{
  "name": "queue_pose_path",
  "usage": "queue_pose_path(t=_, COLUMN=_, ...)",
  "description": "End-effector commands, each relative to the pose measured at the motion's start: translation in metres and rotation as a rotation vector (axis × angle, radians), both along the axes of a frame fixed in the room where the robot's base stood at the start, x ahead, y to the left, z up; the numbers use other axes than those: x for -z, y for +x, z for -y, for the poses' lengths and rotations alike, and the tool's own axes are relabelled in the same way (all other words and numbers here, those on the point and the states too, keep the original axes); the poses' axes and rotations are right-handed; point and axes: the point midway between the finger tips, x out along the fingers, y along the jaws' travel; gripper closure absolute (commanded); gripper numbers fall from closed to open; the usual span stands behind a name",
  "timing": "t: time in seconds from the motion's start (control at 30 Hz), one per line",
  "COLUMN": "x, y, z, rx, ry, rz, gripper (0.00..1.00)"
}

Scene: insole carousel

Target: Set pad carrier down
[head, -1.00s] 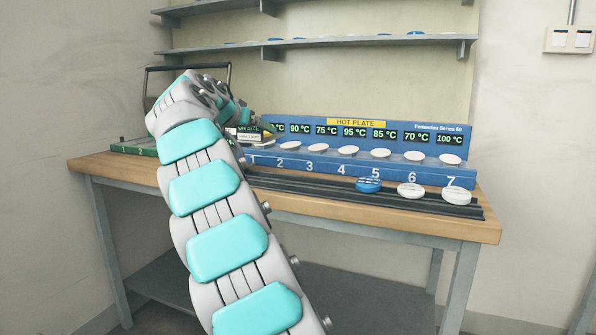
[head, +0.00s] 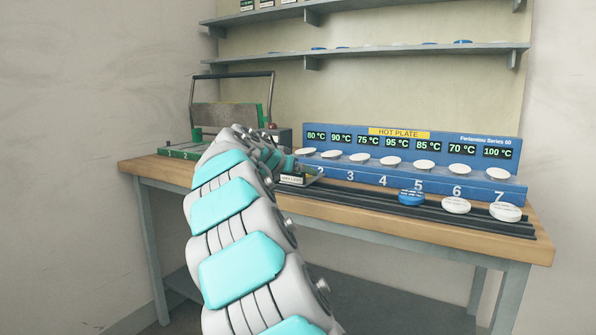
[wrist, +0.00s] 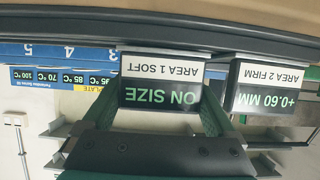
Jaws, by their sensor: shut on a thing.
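The pad carrier (head: 292,181) is a small dark piece with a white "AREA 1 SOFT" label. My gripper (head: 280,165) is shut on it, low over the left end of the dark rails in front of the hot plate. In the wrist view, which is upside down, an "ON SIZE" plate (wrist: 160,95) shows between the green fingers of my gripper (wrist: 160,112). A "+0.60 MM, AREA 2 FIRM" plate (wrist: 262,88) stands beside it. My arm hides part of the carrier, and I cannot tell whether it touches the rails.
The blue hot plate (head: 420,148) carries several white pads. Dark rails (head: 370,197) run along the wooden table (head: 400,232), with a blue pad (head: 411,198) and two white pads toward the right. A green-based press (head: 180,152) stands at the left. Shelves (head: 400,50) hang above.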

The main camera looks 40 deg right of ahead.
Motion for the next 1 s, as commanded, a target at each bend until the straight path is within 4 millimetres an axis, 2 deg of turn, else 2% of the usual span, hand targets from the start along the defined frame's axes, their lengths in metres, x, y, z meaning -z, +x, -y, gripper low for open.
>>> queue_pose_path(t=0.37, x=0.004, y=0.0, z=0.0, rx=0.0, ry=-0.001, rz=0.001, gripper=0.79)
queue_pose_path(t=0.4, x=0.004, y=0.0, z=0.0, rx=0.0, ry=-0.001, rz=0.001, gripper=0.07)
queue_pose_path(t=0.47, x=0.003, y=0.0, z=0.0, rx=0.0, ry=-0.001, rz=0.001, gripper=0.0)
queue_pose_path(t=0.8, x=-0.001, y=-0.001, z=0.0, rx=0.0, ry=-0.001, rz=0.001, gripper=0.0)
queue_pose_path(t=1.0, x=-0.012, y=-0.012, z=-0.027, rx=-0.001, ry=-0.004, rz=0.003, gripper=0.0)
